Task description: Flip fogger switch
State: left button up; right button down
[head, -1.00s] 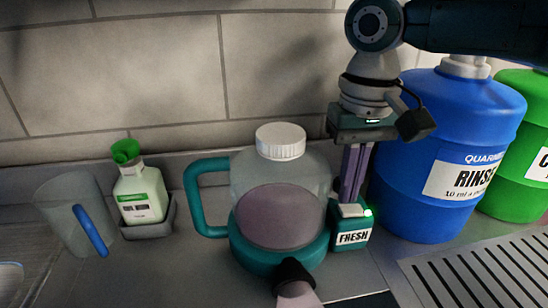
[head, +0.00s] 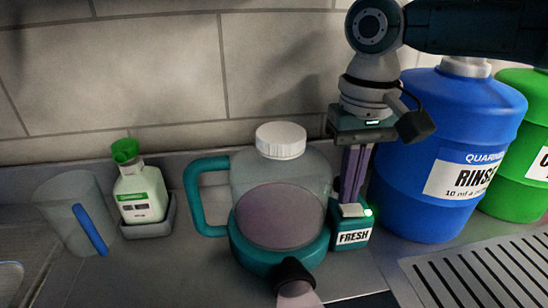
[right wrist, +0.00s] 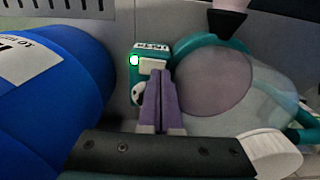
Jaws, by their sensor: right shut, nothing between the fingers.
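The fogger (head: 280,205) is a round clear tank with a white cap, a teal base and handle, and purple liquid inside. Its small teal switch box (head: 352,236), labelled FRESH, stands at its right side with a pale rocker switch (head: 352,210) on top and a lit green lamp. My right gripper (head: 350,200) points down with shut, empty purple fingers, their tips at the rear edge of the switch. I cannot tell whether they touch it. The right wrist view also shows the fingers (right wrist: 158,80) beside the pale switch (right wrist: 153,65). My left gripper is not in view.
A blue RINSE drum (head: 430,155) stands close right of my right gripper, with a green drum (head: 520,140) beyond. A slotted drain grate (head: 490,270) lies front right. A green-topped bottle (head: 140,195) in a grey tray and a clear jug (head: 75,215) stand at left.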

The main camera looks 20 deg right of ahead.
aim_at(346, 208)
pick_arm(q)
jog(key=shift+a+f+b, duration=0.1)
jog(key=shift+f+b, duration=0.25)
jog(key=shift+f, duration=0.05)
pick_arm(e)
jog(key=shift+f, duration=0.8)
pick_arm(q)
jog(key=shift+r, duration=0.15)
pick_arm(e)
jog(key=shift+r, duration=0.1)
notch_tip(346, 208, up, 3)
jog(key=p, duration=0.4)
notch_tip(346, 208, up, 4)
jog(key=p, duration=0.4)
jog(key=shift+p, duration=0.35)
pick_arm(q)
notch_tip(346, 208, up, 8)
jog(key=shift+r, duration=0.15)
